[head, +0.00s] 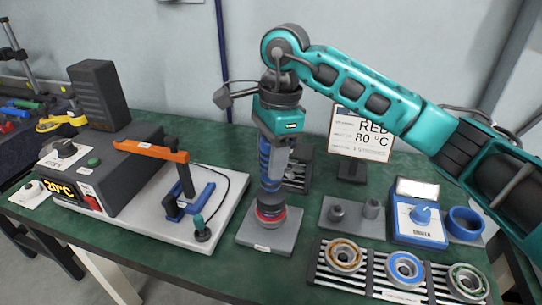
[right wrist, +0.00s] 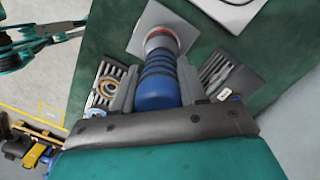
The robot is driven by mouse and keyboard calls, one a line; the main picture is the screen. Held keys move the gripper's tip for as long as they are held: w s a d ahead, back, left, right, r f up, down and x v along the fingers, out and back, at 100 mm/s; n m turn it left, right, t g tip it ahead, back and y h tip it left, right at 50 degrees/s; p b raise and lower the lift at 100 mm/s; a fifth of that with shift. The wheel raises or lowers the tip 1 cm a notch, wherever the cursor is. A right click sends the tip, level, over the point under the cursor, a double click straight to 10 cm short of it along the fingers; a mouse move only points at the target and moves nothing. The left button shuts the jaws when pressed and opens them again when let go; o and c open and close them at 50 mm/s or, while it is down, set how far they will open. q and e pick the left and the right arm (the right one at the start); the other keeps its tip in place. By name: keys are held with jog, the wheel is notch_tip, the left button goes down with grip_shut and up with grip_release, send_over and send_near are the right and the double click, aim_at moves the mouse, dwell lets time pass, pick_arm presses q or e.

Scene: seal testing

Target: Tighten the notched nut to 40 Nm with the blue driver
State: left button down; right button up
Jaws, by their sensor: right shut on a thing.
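The blue driver (head: 270,165) stands nearly upright in the head view. My right gripper (head: 274,150) is shut on its blue body from above. In the right wrist view the fingers of my right gripper (right wrist: 157,85) lie either side of the ribbed blue driver (right wrist: 157,82). The driver's lower end meets a dark fixture with a red ring (head: 269,212) on a grey square plate (head: 260,238). The plate also shows in the right wrist view (right wrist: 150,18). The notched nut is hidden beneath the driver, so I cannot tell how they engage. My left gripper is not in view.
A blue dial box (head: 405,233) stands right of the plate. A slatted rack (head: 378,285) holds bearings in front. A heater box (head: 100,170) reading 20 °C and an orange-armed stand (head: 178,155) are at left. A sign (head: 360,135) says RED 80 °C.

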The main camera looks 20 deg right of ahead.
jog(key=shift+r+p, duration=1.5)
jog(key=shift+r, duration=1.05)
jog(key=shift+d, duration=0.1)
